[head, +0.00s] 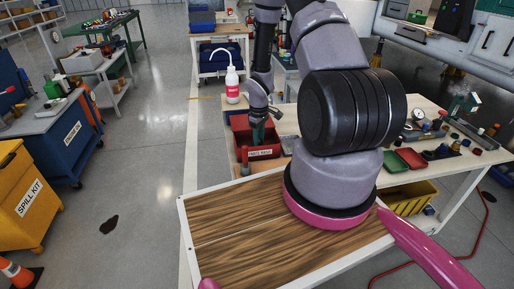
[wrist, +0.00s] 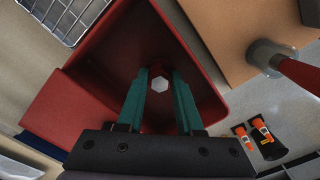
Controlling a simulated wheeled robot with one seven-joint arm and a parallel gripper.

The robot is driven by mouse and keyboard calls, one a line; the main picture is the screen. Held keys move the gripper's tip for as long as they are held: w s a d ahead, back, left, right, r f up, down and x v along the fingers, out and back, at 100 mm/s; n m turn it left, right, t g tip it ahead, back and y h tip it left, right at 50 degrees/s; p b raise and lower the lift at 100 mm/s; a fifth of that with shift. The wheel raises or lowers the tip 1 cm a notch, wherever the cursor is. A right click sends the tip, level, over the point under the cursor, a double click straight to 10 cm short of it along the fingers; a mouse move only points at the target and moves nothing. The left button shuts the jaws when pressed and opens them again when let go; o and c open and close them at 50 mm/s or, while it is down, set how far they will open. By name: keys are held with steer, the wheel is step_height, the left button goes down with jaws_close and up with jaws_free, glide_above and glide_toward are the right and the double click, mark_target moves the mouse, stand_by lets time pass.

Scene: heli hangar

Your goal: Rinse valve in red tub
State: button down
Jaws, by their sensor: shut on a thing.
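The red tub (head: 241,148) stands on the workbench in the middle of the head view, with a white label on its front. In the wrist view its red walls (wrist: 205,92) and floor surround my fingertips. My gripper (wrist: 158,82), with two teal fingers, points down into the tub. It is shut on the valve (wrist: 159,85), of which a pale hexagonal end and a darker reddish part show between the fingertips. In the head view my gripper (head: 259,132) is partly inside the tub, and the valve is hidden. I cannot tell whether the valve touches the tub floor.
A white bottle with a bent spout (head: 232,82) stands behind the tub. A wire basket (wrist: 66,18) lies beside the tub in the wrist view. Red and green trays (head: 394,161) and small parts crowd the bench's right side. Open floor lies to the left.

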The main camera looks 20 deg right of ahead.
steer(key=shift+a, duration=0.3)
steer(key=shift+r, duration=0.1)
steer(key=shift+r, duration=4.15)
steer(key=shift+r, duration=0.1)
step_height(320, 180, up, 4)
steer(key=shift+f, duration=0.1)
steer(key=shift+d, duration=0.1)
